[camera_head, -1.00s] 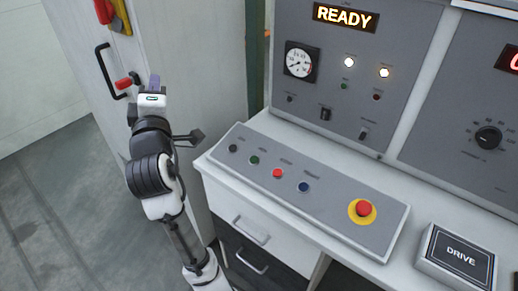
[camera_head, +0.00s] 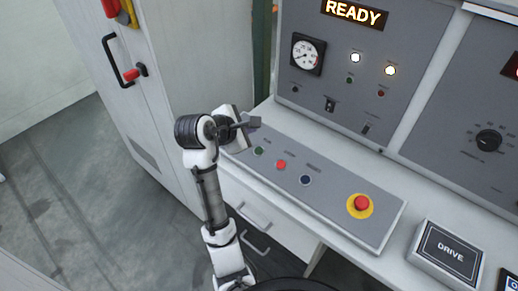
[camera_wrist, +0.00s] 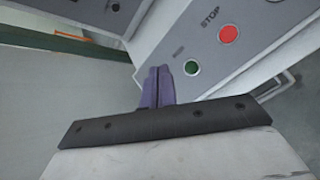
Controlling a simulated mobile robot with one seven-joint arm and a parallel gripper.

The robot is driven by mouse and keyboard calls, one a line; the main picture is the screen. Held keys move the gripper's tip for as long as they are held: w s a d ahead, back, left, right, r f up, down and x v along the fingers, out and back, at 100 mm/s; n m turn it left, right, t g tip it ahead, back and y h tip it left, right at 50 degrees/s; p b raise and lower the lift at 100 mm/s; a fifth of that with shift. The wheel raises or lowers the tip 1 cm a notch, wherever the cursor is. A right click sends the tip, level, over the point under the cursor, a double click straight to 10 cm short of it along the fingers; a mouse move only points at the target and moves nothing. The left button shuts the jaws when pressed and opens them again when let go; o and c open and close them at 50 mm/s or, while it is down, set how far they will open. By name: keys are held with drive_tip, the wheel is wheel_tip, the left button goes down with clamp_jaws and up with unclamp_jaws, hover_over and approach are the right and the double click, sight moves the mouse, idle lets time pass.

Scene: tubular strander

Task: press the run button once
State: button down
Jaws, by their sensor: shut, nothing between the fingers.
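The sloped grey button panel (camera_head: 330,212) carries a green button (camera_head: 259,151), a red button (camera_head: 281,165), a blue button (camera_head: 305,180) and a red emergency stop on a yellow ring (camera_head: 361,203). In the wrist view the red button (camera_wrist: 229,33) is marked STOP; the label by the green button (camera_wrist: 192,68) is too small to read. My gripper (camera_wrist: 159,69) is shut and empty, its purple fingers just left of the green button in that picture. Contact cannot be told.
A lit READY display (camera_head: 354,12) tops the upright panel with a gauge (camera_head: 307,54) and two lit lamps. A DRIVE box (camera_head: 447,252) stands right of the button panel. A tall cabinet (camera_head: 185,75) with a red-gripped handle stands left. Open floor lies left.

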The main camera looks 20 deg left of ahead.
drive_tip(key=shift+f, duration=0.1)
drive_tip(key=b, duration=0.7)
hover_over(259, 151)
drive_tip(key=s+a, duration=0.1)
drive_tip(key=s, duration=0.1)
drive_tip(key=f, duration=0.6)
drive_tip(key=shift+s+a+f, duration=0.1)
drive_tip(key=shift+s+f, duration=0.1)
drive_tip(key=shift+w+f, duration=0.35)
drive_tip(key=shift+f, duration=0.55)
drive_tip(key=shift+d+f+p, duration=0.15)
drive_tip(key=shift+d+p, duration=0.05)
drive_tip(key=shift+p, duration=0.2)
drive_tip(key=shift+w+f, duration=0.1)
drive_tip(key=shift+f, duration=0.15)
